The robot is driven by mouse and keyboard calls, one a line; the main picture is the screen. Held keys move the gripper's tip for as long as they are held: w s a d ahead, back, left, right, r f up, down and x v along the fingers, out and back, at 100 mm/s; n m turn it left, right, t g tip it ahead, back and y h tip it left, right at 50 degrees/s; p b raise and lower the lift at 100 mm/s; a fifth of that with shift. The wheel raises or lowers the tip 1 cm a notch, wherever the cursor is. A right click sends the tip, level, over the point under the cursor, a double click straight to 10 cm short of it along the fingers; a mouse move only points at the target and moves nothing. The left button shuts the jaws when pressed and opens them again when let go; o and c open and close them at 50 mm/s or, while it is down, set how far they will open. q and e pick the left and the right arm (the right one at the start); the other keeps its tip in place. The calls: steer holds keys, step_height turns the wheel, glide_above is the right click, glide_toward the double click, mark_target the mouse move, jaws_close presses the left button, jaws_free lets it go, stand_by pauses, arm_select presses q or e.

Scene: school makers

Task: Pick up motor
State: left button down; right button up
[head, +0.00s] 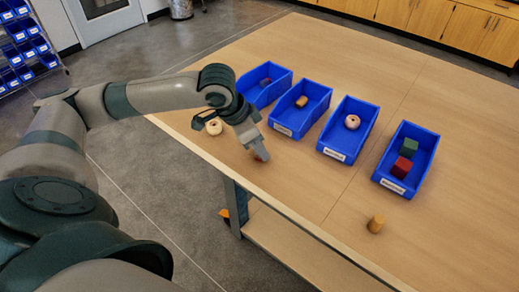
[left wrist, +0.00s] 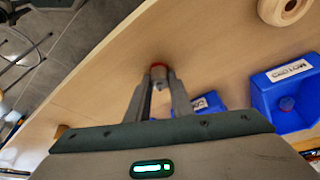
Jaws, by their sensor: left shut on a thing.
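My left gripper (head: 257,154) points down at the table near its front-left edge. It is shut on a small motor (head: 259,159), of which only a bit of red shows in the head view. In the left wrist view the fingers (left wrist: 160,88) close around the motor (left wrist: 158,71), which has a red end and a greyish body. I cannot tell whether the motor still touches the table. My right gripper is not in view.
Four labelled blue bins (head: 264,86), (head: 301,107), (head: 349,129), (head: 408,157) stand in a row, holding small parts. A pale wheel (head: 214,127) lies left of the gripper; a tan cylinder (head: 376,224) stands at the front right. The table's right side is clear.

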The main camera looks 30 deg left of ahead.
arm_select(q)
steer(key=shift+r, duration=0.1)
